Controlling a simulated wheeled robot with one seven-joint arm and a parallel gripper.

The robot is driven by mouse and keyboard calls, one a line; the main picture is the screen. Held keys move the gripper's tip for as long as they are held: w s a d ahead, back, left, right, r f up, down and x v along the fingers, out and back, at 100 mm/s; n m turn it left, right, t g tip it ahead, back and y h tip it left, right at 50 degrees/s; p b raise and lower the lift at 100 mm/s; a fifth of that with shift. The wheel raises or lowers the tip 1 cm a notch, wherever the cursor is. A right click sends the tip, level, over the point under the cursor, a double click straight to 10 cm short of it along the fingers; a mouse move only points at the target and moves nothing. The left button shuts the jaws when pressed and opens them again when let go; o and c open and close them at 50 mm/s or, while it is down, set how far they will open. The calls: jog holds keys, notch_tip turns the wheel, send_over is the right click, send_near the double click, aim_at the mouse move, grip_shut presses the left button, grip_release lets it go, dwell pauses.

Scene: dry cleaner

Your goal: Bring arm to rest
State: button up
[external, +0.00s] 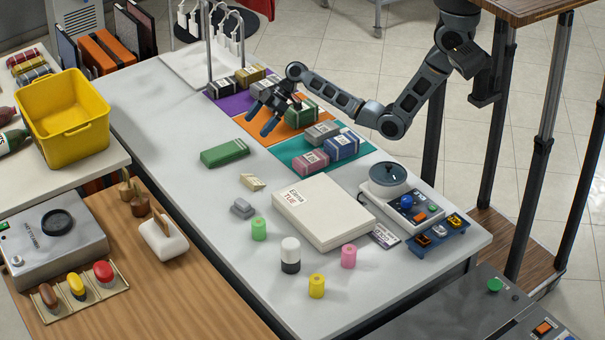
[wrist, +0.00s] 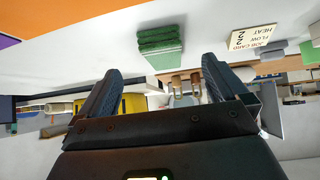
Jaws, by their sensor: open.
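My gripper (external: 267,119) hangs over the far half of the white table (external: 165,145), above the left part of the orange mat (external: 262,134). Its two dark fingers are spread apart with nothing between them; they also show apart in the wrist view (wrist: 165,88). My arm reaches in from the upper right, bent at the elbow. A green bundle (external: 303,112) lies on the orange mat just right of the gripper. Another green bundle (external: 224,152) lies on bare table nearer the camera and shows in the wrist view (wrist: 160,48).
A purple mat (external: 232,105) and a teal mat (external: 290,163) with bundles flank the orange one. A metal rail (external: 209,40) rises beyond the purple mat. A white box (external: 323,212), a scale (external: 389,178) and several coloured spools stand nearer. The table's left middle is clear.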

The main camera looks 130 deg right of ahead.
jog(key=a+h, duration=0.1)
jog(key=w+a+f+h, duration=0.1)
jog(key=a, duration=0.1)
jog(key=w+a+m+t+h+p, duration=0.1)
jog(key=shift+a+f, duration=0.2)
jog(key=shift+f, duration=0.15)
jog(key=a+h, duration=0.1)
jog(key=a, duration=0.1)
jog(key=a+r+t+h, duration=0.1)
jog(key=a, duration=0.1)
jog(key=shift+w+r+h+p, duration=0.15)
jog(key=shift+r+h+p, duration=0.05)
jog(key=shift+h+p, duration=0.2)
jog(key=s+a+r+t+h+p, duration=0.1)
jog(key=s+a+r+t, duration=0.2)
jog(key=a, duration=0.4)
jog(key=s+a+r+t+h, duration=0.15)
jog(key=a+r, duration=0.25)
jog(key=a, duration=0.4)
jog(key=s+a+r+n+y+b, duration=0.1)
jog(key=s+a+y+b, duration=0.2)
jog(key=s+a+y, duration=0.6)
jog(key=s+a, duration=1.3)
jog(key=s, duration=0.4)
jog(key=shift+s+a+n+g, duration=0.15)
jog(key=shift+a+n+g, duration=0.15)
jog(key=shift+a+g, duration=0.1)
dwell(1.9)
